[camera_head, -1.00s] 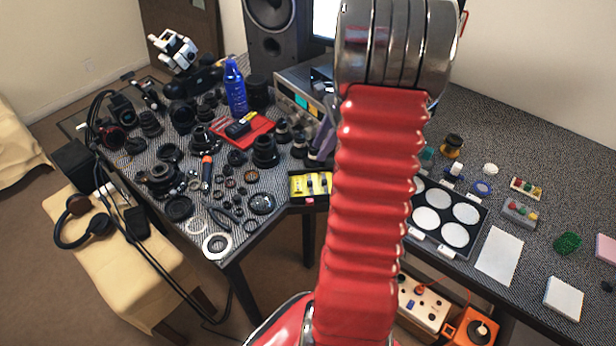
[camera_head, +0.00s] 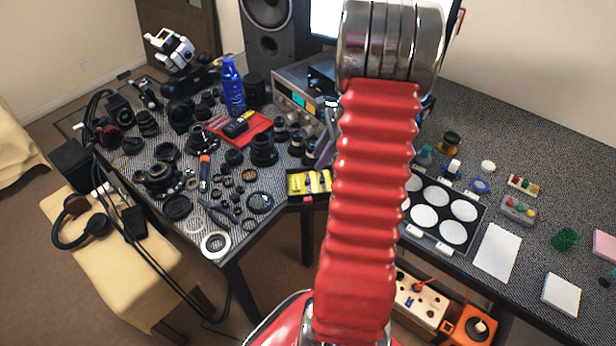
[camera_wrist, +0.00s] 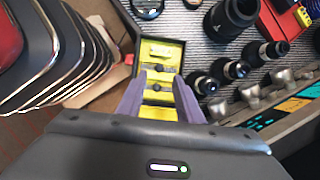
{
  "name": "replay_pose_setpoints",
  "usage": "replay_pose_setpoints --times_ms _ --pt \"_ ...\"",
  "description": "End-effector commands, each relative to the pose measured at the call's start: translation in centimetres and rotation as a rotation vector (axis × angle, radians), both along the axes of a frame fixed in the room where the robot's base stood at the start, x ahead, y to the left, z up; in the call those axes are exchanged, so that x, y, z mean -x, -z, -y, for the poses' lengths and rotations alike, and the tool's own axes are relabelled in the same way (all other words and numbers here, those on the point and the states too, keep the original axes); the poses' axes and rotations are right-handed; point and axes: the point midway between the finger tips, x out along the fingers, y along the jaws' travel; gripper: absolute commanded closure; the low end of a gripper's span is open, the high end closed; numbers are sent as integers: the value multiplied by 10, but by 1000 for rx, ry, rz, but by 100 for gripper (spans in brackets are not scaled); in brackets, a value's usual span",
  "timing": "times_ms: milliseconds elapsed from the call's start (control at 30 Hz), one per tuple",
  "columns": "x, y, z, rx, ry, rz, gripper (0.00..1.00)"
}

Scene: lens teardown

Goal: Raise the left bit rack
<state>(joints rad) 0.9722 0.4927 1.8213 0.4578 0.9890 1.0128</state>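A small black case (camera_head: 288,195) holds yellow bit racks with dark bits, at the front edge of the bench left of my arm. The left rack (camera_head: 297,183) lies at the case's left end. The other yellow sections (camera_wrist: 157,112) lie nearer. My gripper's two purple-grey fingers are apart, on either side of the case's middle as seen, with nothing visible held. Their height above the racks is hard to tell. My arm hides most of the gripper in the head view.
Lenses and rings crowd the bench to the left, including a black lens (camera_head: 263,150) near the case. An instrument with knobs (camera_head: 300,92) stands behind. A tray of white discs (camera_head: 429,215) lies right of my arm. Floor is open below the case.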

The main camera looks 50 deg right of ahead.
Motion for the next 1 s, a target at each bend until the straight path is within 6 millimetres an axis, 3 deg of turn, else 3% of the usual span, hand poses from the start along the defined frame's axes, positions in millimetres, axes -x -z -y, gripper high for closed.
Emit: replay_pose_setpoints --times_ms 533,700,1000 --pt "-20 77 -25 -2 -2 -1 67" --pt "-23 87 -28 0 -1 0 67" --pt "-23 89 -28 0 -1 0 67"
